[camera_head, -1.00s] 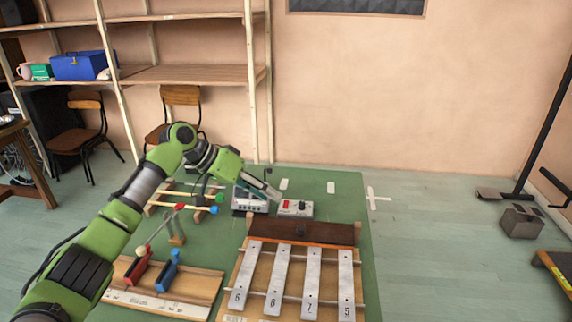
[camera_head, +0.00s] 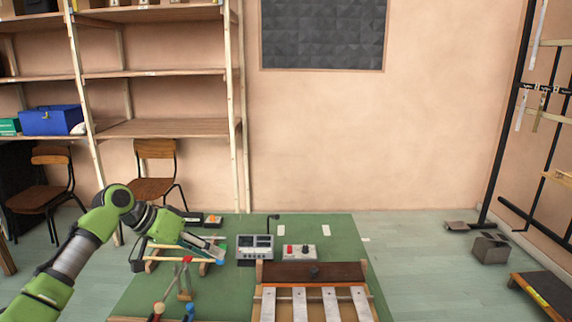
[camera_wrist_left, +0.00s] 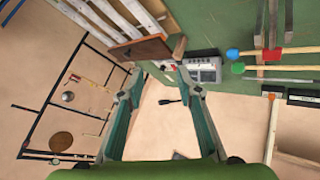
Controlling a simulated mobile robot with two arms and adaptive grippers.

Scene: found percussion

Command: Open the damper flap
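The damper flap (camera_head: 330,271) is a dark brown wooden board with a dark knob (camera_head: 313,271), across the far end of the metal bars (camera_head: 298,302). I cannot tell from its tilt whether it is open. In the left wrist view the brown board (camera_wrist_left: 140,49) shows at the upper middle, beyond the fingers. My left gripper (camera_head: 217,250) is in the air to the left of the flap, near the mallets, and apart from it. In the wrist view its two fingers (camera_wrist_left: 165,88) are spread with nothing between them. My right gripper is not in view.
A grey meter box (camera_head: 255,247) and a small box with a red button (camera_head: 298,252) stand behind the flap. A mallet rack (camera_head: 186,284) stands left of the instrument.

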